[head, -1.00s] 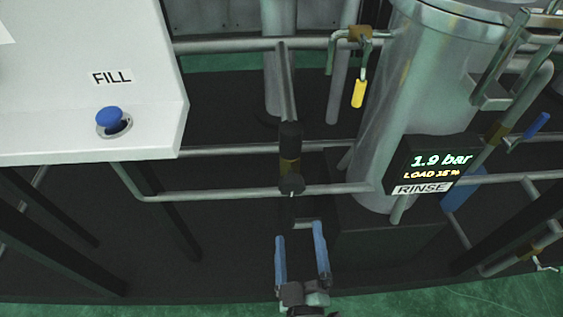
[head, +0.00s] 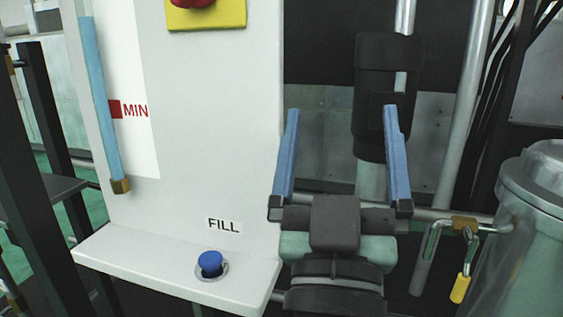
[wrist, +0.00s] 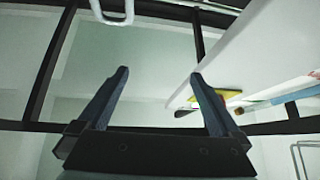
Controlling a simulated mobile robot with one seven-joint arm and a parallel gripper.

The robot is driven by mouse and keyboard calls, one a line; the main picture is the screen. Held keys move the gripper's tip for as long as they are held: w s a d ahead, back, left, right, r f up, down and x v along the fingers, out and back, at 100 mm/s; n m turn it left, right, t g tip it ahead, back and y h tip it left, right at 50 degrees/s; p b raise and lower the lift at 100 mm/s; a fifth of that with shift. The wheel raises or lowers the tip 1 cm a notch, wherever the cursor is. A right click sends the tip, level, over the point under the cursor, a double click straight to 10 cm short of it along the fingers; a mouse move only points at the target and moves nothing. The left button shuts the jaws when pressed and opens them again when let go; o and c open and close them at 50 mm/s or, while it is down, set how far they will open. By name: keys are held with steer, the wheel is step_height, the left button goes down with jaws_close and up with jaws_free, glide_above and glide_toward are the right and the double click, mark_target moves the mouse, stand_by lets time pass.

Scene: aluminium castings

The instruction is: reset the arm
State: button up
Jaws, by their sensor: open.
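My gripper (head: 340,125) is open and empty in the head view, its two blue fingers pointing up and spread well apart. It stands just right of the white panel, and in the picture it overlaps the dark cylinder behind it. In the wrist view my gripper (wrist: 158,85) also shows both fingers apart with nothing between them.
The white panel (head: 190,120) carries a blue FILL button (head: 210,263), a blue level tube (head: 100,100) and a red knob on a yellow plate (head: 207,17). A yellow-handled valve (head: 461,287) and a metal vessel (head: 535,220) are at right. Dark frame bars (wrist: 50,65) cross the wrist view.

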steer(key=s+a+r+t+y, duration=0.1)
steer(key=s+a+r+y, duration=0.1)
steer(key=s+a+r, duration=0.3)
steer(key=s+a+r+t+y, duration=0.1)
steer(key=s+r+t+y, duration=0.15)
steer(key=r, duration=0.35)
step_height(320, 180, up, 33)
steer(key=p, duration=3.3)
steer(key=shift+w+d+f+g, duration=0.15)
steer(key=shift+w+d+g, duration=0.1)
steer(key=shift+g, duration=0.2)
steer(key=shift+h, duration=0.25)
